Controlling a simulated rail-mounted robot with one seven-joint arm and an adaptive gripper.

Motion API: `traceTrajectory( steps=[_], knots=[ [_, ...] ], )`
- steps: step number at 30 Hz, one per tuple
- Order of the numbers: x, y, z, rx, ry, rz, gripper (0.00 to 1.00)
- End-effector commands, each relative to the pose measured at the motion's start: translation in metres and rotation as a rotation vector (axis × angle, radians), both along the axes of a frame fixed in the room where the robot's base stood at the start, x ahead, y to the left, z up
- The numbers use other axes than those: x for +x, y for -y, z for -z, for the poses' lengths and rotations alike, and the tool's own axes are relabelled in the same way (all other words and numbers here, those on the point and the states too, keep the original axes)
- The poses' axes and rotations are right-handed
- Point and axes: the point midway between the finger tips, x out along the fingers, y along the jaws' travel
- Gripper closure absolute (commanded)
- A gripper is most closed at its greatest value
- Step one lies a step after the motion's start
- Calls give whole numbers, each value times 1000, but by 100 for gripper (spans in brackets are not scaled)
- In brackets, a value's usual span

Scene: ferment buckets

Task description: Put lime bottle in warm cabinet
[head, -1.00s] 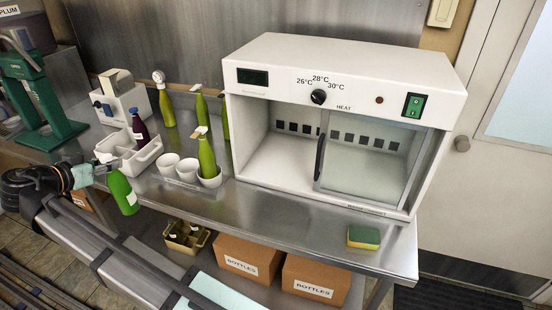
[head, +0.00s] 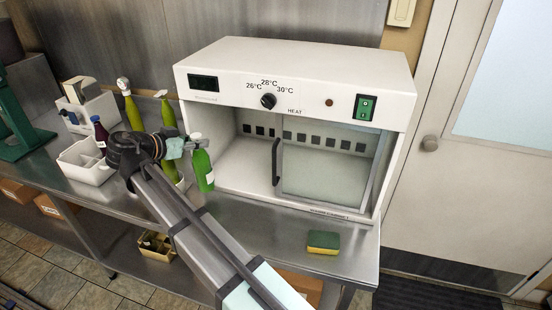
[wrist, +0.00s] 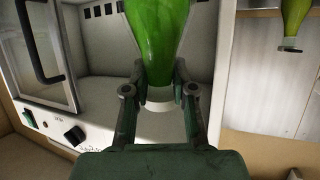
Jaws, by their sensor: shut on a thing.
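The bright green lime bottle (head: 203,172) hangs upright from my gripper (head: 193,143), which is shut on its upper end. The bottle is at the left edge of the white warm cabinet (head: 225,115), seemingly in front of it. The wrist view looks upside down; there the bottle (wrist: 158,40) sits between my gripper's fingers (wrist: 160,95), with a pale band at the grip. The cabinet's left half is open, showing an empty floor (head: 252,163). A glass door with a dark handle (head: 276,162) covers its right half.
Olive-green bottles (head: 133,112) stand left of the cabinet, one partly hidden by my arm. A white caddy (head: 85,165) holding a dark bottle (head: 101,135) is farther left. A yellow-green sponge (head: 323,242) lies near the bench's front right. Bare steel bench lies before the cabinet.

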Motion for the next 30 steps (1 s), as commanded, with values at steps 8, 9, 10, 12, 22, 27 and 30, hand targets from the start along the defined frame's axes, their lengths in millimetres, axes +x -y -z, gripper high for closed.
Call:
traceTrajectory(
  steps=[8, 9, 10, 12, 22, 27, 30],
  knots=[
    [10, 9, -3, -1, 2, 1, 100],
    [14, 13, -3, -1, 2, 2, 100],
    [18, 17, -3, -1, 1, 3, 100],
    [29, 26, -4, -2, 2, 3, 100],
    [82, 73, -4, -1, 1, 3, 100],
    [98, 86, -2, -2, 1, 1, 100],
    [101, 89, -2, -1, 1, 0, 100]
  ],
)
